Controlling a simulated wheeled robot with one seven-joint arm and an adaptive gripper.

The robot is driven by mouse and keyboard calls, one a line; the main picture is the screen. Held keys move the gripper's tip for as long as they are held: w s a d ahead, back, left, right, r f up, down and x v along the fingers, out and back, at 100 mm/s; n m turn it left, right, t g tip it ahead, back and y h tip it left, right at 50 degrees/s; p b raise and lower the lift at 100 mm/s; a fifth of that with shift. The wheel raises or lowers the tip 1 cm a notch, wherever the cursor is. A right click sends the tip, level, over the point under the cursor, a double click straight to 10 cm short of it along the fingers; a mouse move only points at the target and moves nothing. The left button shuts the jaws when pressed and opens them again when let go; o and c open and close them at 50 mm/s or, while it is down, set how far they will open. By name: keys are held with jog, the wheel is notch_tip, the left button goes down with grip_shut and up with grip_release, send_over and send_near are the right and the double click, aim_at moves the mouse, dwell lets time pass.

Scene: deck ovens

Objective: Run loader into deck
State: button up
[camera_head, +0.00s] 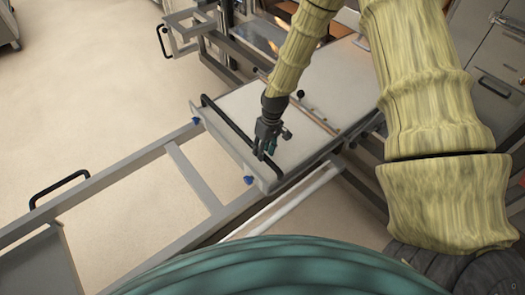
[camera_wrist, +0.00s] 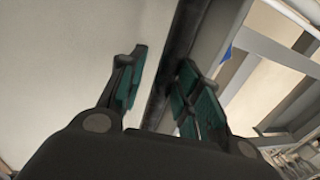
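The loader (camera_head: 340,82) is a long flat board with a pale surface on a metal frame, its far end toward the oven. A black handle bar (camera_head: 222,122) runs across its near end; the bar also shows in the wrist view (camera_wrist: 185,35). My gripper (camera_head: 262,153) is at this bar, right of its middle. In the wrist view my gripper (camera_wrist: 163,92) is open, with one teal-padded finger on each side of the bar and a gap on the left side. The deck opening (camera_head: 262,34) is at the top, partly hidden by my arm.
Metal rails (camera_head: 120,172) extend to the lower left, with blue knobs (camera_head: 248,180) near the loader's near end. Another black handle (camera_head: 60,188) stands on the left rail. Cabinets with drawers (camera_head: 495,85) stand at right.

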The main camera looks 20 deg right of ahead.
jog(key=shift+a, duration=0.1)
jog(key=shift+r, duration=0.15)
jog(key=r, duration=0.3)
jog(key=d+r, duration=0.1)
jog(key=r, duration=0.3)
jog(key=d+r, duration=0.1)
jog(key=r, duration=0.3)
jog(key=shift+w+d+r, duration=0.2)
jog(key=shift+w, duration=0.1)
dwell(0.3)
